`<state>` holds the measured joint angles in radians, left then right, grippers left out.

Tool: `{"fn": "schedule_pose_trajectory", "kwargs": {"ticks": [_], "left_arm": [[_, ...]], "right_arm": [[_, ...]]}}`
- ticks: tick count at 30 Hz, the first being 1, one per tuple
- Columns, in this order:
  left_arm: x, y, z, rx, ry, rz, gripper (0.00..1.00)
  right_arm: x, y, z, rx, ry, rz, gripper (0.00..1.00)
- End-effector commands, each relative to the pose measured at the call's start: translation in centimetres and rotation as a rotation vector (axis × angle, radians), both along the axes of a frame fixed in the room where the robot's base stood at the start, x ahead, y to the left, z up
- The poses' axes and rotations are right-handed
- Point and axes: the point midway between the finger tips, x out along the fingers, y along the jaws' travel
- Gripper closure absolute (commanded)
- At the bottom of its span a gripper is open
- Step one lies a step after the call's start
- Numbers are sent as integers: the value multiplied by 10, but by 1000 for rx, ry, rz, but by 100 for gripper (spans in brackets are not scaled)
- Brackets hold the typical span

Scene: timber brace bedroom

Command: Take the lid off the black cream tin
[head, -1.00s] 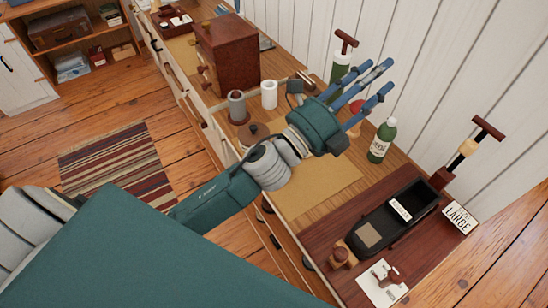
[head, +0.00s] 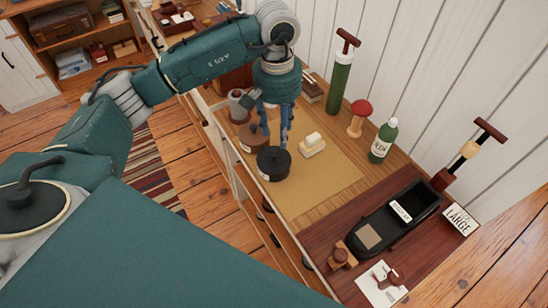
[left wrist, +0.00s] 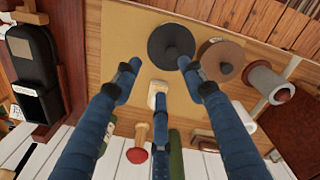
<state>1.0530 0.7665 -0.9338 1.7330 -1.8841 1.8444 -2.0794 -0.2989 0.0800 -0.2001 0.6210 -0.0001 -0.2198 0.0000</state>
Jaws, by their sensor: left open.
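My left gripper (head: 271,132) points down, open and empty, just above and behind the tin. In the left wrist view its spread fingers (left wrist: 160,66) reach toward the tin's near edge, and nothing is between them. I cannot tell whether a fingertip touches the lid. My right gripper is not in view.
A brown lidded tin (head: 252,138) stands close beside the black one, with a grey spool-like piece (head: 238,106) behind. A cream block (head: 312,145) sits on the mat (head: 325,183). A red-topped wooden mushroom (head: 358,118) and green bottle (head: 382,142) stand by the wall. The mat's right part is clear.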

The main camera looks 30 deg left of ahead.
Motion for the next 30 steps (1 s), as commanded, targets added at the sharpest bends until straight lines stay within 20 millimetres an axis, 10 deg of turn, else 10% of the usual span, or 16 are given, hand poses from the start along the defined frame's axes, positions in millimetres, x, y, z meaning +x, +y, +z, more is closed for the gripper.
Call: {"fn": "schedule_pose_trajectory", "kwargs": {"ticks": [30], "left_arm": [[7,19,-106,32,4,-7,58]], "right_arm": [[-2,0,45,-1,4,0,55]]}}
